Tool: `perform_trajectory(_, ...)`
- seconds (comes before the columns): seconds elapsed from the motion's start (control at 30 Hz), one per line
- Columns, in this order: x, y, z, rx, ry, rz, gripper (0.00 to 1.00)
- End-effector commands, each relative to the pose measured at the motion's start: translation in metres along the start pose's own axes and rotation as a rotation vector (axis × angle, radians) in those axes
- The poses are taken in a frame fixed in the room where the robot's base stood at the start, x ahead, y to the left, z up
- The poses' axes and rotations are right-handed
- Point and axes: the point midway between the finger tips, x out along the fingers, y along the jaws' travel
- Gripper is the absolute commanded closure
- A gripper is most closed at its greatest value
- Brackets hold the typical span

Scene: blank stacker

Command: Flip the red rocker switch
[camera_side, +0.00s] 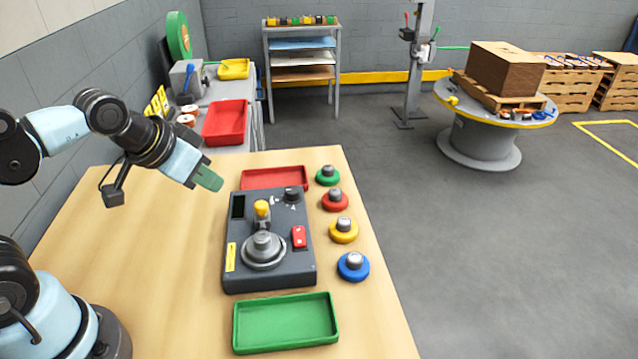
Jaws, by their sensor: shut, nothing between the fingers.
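The red rocker switch (299,236) is on the right side of the dark grey control box (270,279), which stands on the wooden table. Which way the rocker is tipped is too small to tell. My gripper (213,184) is shut and empty, with green fingertips. In the picture it is up and to the left of the box, near the box's far left corner and apart from the switch. The box also bears a yellow-topped lever (261,208), a round grey knob (263,247), a small black dial (291,195) and a dark display (238,207).
A red tray (274,178) lies behind the box and a green tray (286,322) in front. Green (328,176), red (335,200), yellow (344,230) and blue (353,266) round pieces with grey tops line the table's right edge. The table's left part is clear.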

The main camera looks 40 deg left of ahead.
Motion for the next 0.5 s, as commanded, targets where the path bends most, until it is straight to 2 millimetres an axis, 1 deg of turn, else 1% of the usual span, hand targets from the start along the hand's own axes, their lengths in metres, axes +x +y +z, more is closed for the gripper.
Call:
perform_trajectory(0.03,0.001,-0.002,0.002,-0.011,0.009,-0.003,1.00)
perform_trajectory(0.1,0.000,-0.001,0.001,-0.005,0.007,-0.003,1.00)
perform_trajectory(0.17,-0.001,0.003,-0.004,0.022,-0.010,0.002,1.00)
perform_trajectory(0.23,-0.004,0.011,-0.013,0.078,-0.049,0.012,1.00)
perform_trajectory(0.37,-0.008,0.035,-0.035,0.233,-0.152,0.034,1.00)
perform_trajectory(0.5,-0.011,0.065,-0.057,0.416,-0.270,0.055,1.00)
